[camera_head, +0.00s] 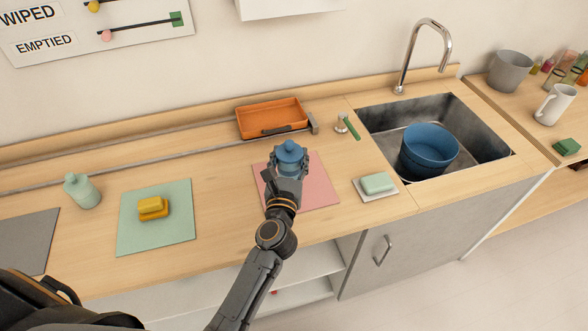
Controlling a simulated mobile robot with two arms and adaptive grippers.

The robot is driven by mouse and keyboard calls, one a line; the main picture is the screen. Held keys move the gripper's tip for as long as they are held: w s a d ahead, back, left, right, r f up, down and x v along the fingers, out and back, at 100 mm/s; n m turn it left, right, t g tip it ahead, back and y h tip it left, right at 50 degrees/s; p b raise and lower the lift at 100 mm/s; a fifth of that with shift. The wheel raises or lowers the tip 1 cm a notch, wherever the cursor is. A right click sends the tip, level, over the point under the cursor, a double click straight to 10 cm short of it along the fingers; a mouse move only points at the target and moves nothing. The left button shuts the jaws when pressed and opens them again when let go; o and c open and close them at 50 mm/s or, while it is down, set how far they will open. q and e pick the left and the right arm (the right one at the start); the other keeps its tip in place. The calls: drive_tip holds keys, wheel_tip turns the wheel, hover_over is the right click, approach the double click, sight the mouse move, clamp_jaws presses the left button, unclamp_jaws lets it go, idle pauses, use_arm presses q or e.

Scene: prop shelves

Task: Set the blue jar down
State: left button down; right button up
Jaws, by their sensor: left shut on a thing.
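The blue jar (290,153) with a knobbed lid is upright over the pink mat (322,184) in the middle of the counter. My left gripper (284,182) is shut on the jar from the front. The gripper hides the jar's lower part, so I cannot tell whether its base touches the mat. My right gripper does not show.
An orange tray (271,120) stands behind the jar. A soap bar (377,183) and the sink (482,133) with a blue tub (430,148) are to the right.

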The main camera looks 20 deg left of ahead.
use_arm(q)
drive_tip(key=shift+w+f+b, duration=0.4)
drive_tip(key=shift+w+f, duration=0.65)
drive_tip(key=shift+f, duration=0.2)
drive_tip(key=f+b, duration=0.2)
drive_tip(key=f, duration=0.1)
drive_tip(key=shift+w+d+f, duration=0.1)
drive_tip(key=shift+w+f, duration=0.1)
drive_tip(key=shift+w, duration=0.15)
drive_tip(key=shift+f, duration=0.2)
drive_tip(key=c, duration=0.9)
unclamp_jaws()
drive_tip(key=shift+f, duration=0.15)
drive_tip(key=o, duration=0.4)
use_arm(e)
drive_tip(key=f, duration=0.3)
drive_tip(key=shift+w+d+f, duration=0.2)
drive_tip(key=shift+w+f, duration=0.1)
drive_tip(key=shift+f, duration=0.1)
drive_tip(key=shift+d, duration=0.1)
